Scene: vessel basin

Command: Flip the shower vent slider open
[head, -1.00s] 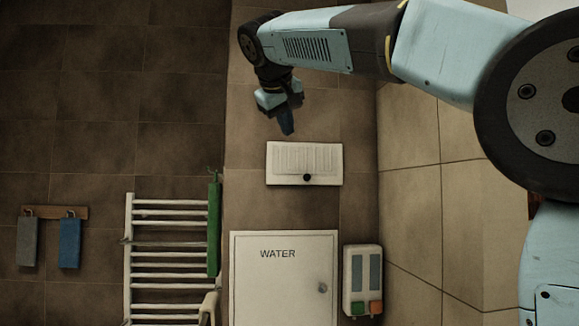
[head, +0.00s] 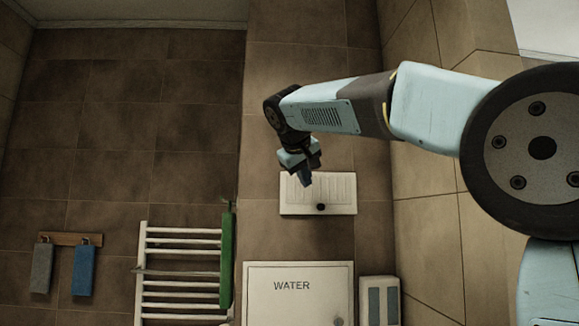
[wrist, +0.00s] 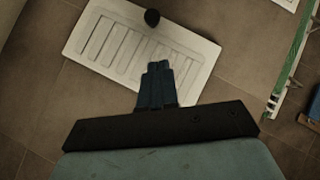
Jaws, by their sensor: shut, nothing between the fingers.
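The shower vent (head: 341,194) is a white slatted plate on the brown tiled wall. Its slider knob (head: 320,207) is small, round and black, at the plate's lower edge near the middle. My gripper (head: 306,183) has its dark blue fingers together and empty, in front of the vent's upper left part, above the knob in the picture. In the wrist view, the vent (wrist: 192,50) is tilted and its knob (wrist: 152,17) shows at the far edge. The fingertips (wrist: 158,66) overlap the slats, apart from the knob. I cannot tell whether they touch the plate.
A white WATER cabinet (head: 298,300) is below the vent, with a white control box (head: 380,295) beside it. A white towel rail (head: 183,280) with a green strip (head: 227,260) is to the left. Grey (head: 41,268) and blue (head: 84,270) cloths hang further left.

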